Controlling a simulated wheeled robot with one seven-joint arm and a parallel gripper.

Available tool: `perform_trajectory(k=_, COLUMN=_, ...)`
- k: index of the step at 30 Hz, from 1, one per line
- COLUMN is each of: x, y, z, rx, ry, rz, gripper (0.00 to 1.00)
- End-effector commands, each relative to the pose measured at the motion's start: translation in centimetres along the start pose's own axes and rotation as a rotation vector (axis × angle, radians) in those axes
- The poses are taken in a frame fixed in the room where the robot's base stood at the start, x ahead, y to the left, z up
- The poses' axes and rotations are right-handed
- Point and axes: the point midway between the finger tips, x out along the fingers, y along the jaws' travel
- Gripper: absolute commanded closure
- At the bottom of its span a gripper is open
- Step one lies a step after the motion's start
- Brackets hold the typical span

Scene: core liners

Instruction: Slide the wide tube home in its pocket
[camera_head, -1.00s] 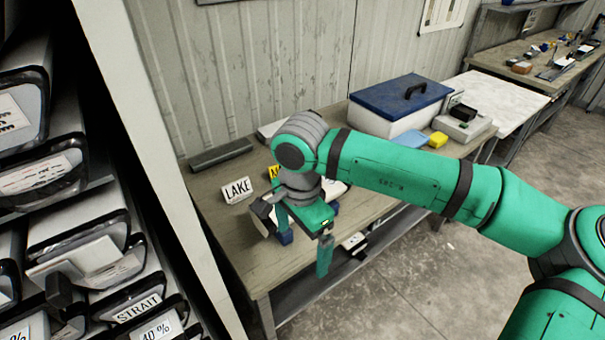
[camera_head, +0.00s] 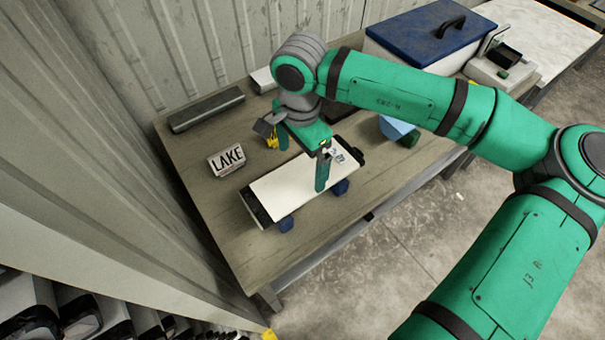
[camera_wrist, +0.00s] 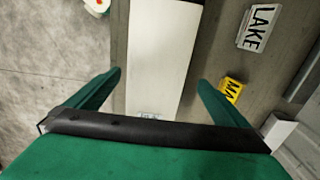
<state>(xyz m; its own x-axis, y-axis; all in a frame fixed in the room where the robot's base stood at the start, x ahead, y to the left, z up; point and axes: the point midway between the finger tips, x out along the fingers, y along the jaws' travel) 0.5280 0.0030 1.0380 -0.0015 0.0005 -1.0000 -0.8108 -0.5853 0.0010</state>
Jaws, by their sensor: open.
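A wide white tube (camera_head: 290,192) with dark end caps lies across blue supports (camera_head: 286,223) on the workbench; I take it for the wide tube. Printing shows near its far end. My gripper (camera_head: 301,168) is over the tube, pointing down and open, with a green finger on each side. In the wrist view the white tube (camera_wrist: 160,50) runs between the two open fingers (camera_wrist: 159,78), with gaps visible at both sides. Its far end is partly hidden by the gripper body there. Dark-rimmed tube ends in the rack (camera_head: 85,318) show at the lower left; no empty pocket is clear.
On the bench (camera_head: 225,215) stand a LAKE sign (camera_head: 227,160), a yellow sign (camera_wrist: 231,89), a dark grey bar (camera_head: 206,109) and a blue-lidded box (camera_head: 420,35). A corrugated wall is behind. The bench front left is bare.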

Motion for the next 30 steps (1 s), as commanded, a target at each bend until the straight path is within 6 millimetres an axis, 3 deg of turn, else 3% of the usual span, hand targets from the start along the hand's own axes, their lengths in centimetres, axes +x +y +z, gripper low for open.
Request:
perform_trajectory(k=8, x=2.0, y=0.2, z=-0.4, rx=0.006, ry=0.000, rz=0.000, gripper=0.00)
perform_trajectory(k=18, x=6.2, y=-0.2, z=-0.4, rx=-0.007, ry=-0.001, rz=0.000, gripper=0.00)
perform_trajectory(k=27, x=6.7, y=-0.2, z=-0.5, rx=-0.006, ry=0.001, rz=-0.001, gripper=0.00)
perform_trajectory(k=30, x=6.7, y=-0.2, z=-0.6, rx=-0.004, ry=0.001, rz=-0.001, gripper=0.21)
